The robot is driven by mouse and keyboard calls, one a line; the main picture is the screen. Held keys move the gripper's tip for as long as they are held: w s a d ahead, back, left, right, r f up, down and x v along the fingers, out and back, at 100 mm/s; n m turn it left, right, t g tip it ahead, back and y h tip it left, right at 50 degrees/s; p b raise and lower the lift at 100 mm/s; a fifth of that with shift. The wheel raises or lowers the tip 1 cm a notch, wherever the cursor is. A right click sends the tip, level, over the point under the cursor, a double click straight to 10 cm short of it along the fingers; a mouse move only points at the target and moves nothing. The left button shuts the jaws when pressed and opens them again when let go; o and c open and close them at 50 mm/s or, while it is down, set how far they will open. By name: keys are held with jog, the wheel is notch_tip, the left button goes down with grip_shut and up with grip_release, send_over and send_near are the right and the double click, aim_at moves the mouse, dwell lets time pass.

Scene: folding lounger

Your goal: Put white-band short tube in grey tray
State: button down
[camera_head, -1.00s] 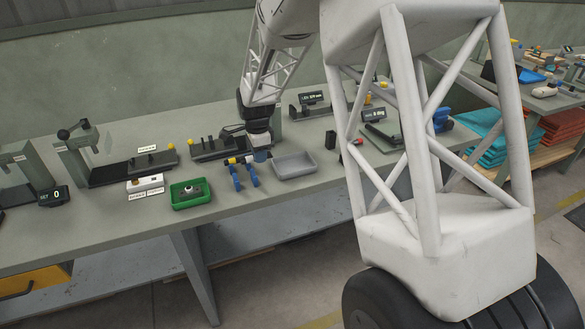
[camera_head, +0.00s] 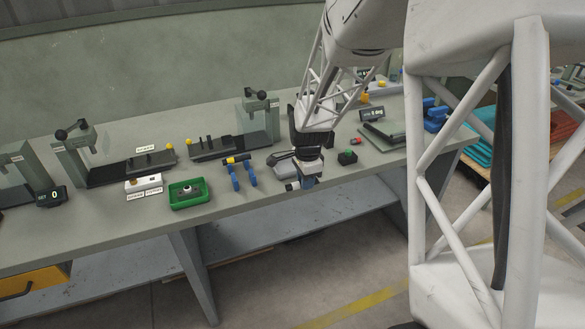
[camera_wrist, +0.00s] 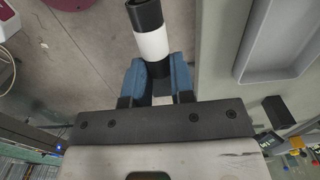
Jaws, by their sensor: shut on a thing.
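The white-band short tube (camera_wrist: 151,42) is black with a broad white band. In the wrist view it lies between the blue fingers of my gripper (camera_wrist: 159,82), which is shut on its lower black end. In the head view my gripper (camera_head: 306,184) is by the front edge of the bench, and the tube end (camera_head: 292,186) pokes out to its left. The grey tray (camera_head: 281,171) is just behind my gripper, partly hidden by it. In the wrist view the tray (camera_wrist: 246,77) is at upper right, apart from the tube, which is over the floor.
A blue stand (camera_head: 236,179) with a yellow-and-black tube (camera_head: 236,160) is left of the tray. A green tray (camera_head: 190,205) holding a metal part is farther left.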

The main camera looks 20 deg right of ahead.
jog(key=shift+w, duration=0.1)
jog(key=w+d, duration=0.1)
jog(key=w, duration=0.4)
jog(key=w+d+f, duration=0.1)
jog(key=w, duration=0.4)
jog(key=w+d, duration=0.1)
jog(key=w, duration=0.4)
jog(key=shift+w+d+f, duration=0.15)
jog(key=shift+w+f, duration=0.1)
jog(key=shift+f, duration=0.1)
jog(key=shift+f, duration=1.65)
jog(key=shift+f, duration=0.15)
jog(key=c, duration=1)
grip_release()
notch_tip(320, 180, up, 12)
jog(key=shift+d+r, duration=0.1)
jog(key=shift+r, duration=0.05)
